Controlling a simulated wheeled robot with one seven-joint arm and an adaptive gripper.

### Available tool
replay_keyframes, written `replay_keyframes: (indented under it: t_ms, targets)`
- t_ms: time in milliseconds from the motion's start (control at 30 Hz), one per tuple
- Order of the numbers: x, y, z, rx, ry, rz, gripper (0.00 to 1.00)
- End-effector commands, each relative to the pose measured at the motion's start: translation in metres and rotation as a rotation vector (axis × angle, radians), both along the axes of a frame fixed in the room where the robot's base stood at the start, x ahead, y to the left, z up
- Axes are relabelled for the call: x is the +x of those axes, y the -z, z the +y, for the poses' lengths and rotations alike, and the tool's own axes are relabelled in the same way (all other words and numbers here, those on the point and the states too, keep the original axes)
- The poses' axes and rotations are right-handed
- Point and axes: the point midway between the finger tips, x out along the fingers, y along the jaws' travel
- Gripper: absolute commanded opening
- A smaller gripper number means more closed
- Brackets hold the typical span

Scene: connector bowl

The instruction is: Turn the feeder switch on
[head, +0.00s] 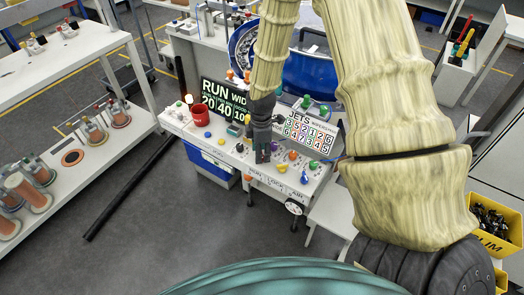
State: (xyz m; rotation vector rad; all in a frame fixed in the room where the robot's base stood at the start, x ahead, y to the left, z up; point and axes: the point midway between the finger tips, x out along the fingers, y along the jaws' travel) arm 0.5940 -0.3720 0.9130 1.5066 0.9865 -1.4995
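A white control console (222,148) stands in the middle of the head view, with several small coloured knobs and buttons on its top. I cannot tell which of them is the feeder switch; the labels are too small to read. My gripper (262,156) is dark and points down over the console's top, among the knobs. An orange knob (293,155) and a yellow one (282,168) lie just to its right. The fingers look close together, but their opening and any contact are unclear. My gripper hides part of the console behind it.
A red mug (198,114) stands on the console's left part. Behind the knobs are a dark RUN sign (225,99) and a white JETS board (306,132). A blue bowl (310,76) is farther back. Open floor (170,215) lies at the front left.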

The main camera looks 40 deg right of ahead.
Motion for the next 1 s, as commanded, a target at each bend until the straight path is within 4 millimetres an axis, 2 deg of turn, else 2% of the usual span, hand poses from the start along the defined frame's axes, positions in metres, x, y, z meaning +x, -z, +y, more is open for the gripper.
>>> replay_keyframes:
  t_ms: [467, 667, 1000]
  targets:
    - [-0.001, -0.004, 0.000, 0.000, 0.000, 0.002, 0.59]
    - [0.000, -0.024, 0.000, 0.000, 0.000, 0.000, 0.59]
    - [0.000, -0.070, -0.001, 0.000, 0.000, 0.001, 0.59]
